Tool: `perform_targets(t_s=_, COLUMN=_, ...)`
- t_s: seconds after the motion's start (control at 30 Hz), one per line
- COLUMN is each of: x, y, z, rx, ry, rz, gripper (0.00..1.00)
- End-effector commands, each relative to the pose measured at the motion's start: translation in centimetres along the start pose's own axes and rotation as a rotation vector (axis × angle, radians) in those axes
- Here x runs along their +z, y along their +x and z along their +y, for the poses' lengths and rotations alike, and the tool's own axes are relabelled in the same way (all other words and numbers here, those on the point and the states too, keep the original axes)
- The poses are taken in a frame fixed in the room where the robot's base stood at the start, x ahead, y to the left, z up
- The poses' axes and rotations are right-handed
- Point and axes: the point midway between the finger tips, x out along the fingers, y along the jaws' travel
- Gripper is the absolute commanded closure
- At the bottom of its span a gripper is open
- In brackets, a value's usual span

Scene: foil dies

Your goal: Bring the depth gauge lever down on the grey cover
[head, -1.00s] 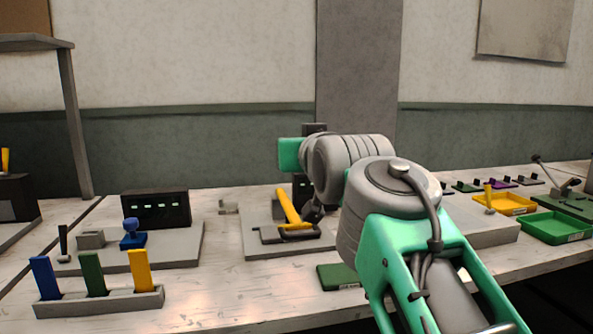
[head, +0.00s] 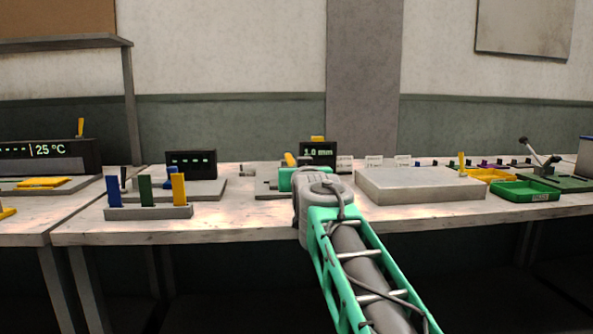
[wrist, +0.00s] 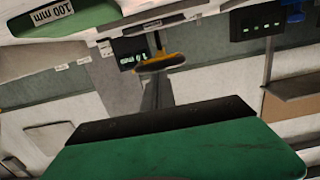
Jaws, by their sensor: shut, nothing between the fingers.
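The depth gauge has a black display reading 1.0 mm (head: 318,152) in the head view. A short yellow piece (head: 290,159), apparently its lever, shows to the left of the display. My gripper (head: 300,178) is shut and empty in front of the gauge and hides much of its base. In the upside-down wrist view, the green body of my gripper (wrist: 180,150) fills the bottom. There the gauge display (wrist: 130,60) and yellow lever (wrist: 160,62) appear above it, apart from it. I cannot make out the grey cover for certain.
A rack with blue, green and yellow handles (head: 149,211) stands front left, before another display (head: 191,163). A large grey block (head: 420,184) lies right of my gripper. A yellow tray (head: 488,174) and a green tray (head: 525,191) stand further right.

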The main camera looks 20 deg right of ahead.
Motion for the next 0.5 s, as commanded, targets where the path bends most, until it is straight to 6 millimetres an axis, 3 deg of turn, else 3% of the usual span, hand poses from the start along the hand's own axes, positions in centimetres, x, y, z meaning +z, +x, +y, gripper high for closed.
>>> perform_targets(t_s=0.03, x=2.50, y=0.76, z=-0.07, rx=-0.001, ry=-0.002, rz=-0.045, gripper=1.00)
perform_targets(t_s=0.5, x=3.05, y=1.13, z=0.59, rx=0.008, ry=-0.002, rz=-0.053, gripper=1.00)
